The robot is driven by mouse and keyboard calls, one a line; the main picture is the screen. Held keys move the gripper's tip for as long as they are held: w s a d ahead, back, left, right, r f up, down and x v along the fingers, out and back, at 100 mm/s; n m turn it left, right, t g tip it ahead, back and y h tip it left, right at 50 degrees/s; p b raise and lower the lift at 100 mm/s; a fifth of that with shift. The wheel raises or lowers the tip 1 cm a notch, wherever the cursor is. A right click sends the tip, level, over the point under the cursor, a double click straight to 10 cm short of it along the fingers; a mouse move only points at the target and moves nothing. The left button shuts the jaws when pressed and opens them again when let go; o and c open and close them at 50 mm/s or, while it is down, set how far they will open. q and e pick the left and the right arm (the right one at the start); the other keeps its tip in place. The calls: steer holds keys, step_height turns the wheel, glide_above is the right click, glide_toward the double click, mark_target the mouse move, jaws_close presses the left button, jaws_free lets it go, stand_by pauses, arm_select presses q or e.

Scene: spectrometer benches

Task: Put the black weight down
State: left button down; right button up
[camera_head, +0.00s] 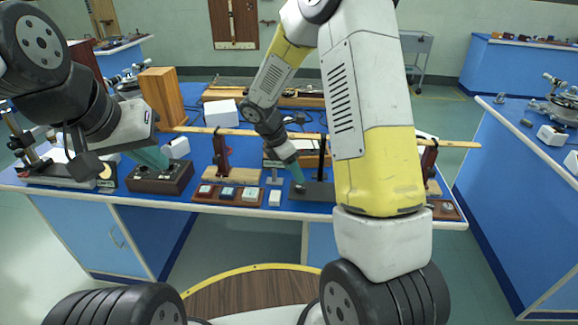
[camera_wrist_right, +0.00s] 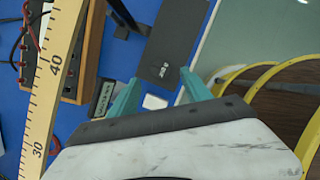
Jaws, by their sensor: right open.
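The black weight (camera_wrist_right: 164,70) looks like a small dark piece on a dark grey plate (camera_wrist_right: 182,25) in the right wrist view. In the head view it is a tiny dark shape (camera_head: 300,188) on the plate (camera_head: 320,195), by my right fingertips. My right gripper (camera_wrist_right: 162,74) is open, its teal fingers apart on either side of the weight; I cannot tell whether either touches it. The right gripper also shows in the head view (camera_head: 297,180), pointing down at the plate. My left gripper (camera_head: 152,158) hovers by a dark brown knobbed box (camera_head: 160,178); its jaw gap is unclear.
A long wooden rule (camera_head: 215,131) spans the bench above the apparatus and shows at left in the wrist view (camera_wrist_right: 50,75). A black rod (camera_head: 321,158) rises by the plate. A white block (camera_head: 274,198) and a brown tray (camera_head: 228,201) sit left of the plate, near the front edge.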

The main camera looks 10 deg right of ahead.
steer(key=s+r+m+y, duration=0.1)
steer(key=s+r+m, duration=0.4)
steer(key=r, duration=0.8)
steer(key=s+r+m+t+y, duration=0.2)
steer(key=s+r+m, duration=0.3)
steer(key=s+m, duration=0.3)
steer(key=s+r+m+t+y, duration=0.2)
steer(key=s+r+m, duration=0.3)
steer(key=s+m, duration=0.3)
steer(key=s+y, duration=0.1)
steer(key=s, duration=0.1)
steer(key=shift+s+d+r+t, duration=0.25)
steer(key=shift+s+t, duration=0.05)
steer(key=shift+t, duration=0.1)
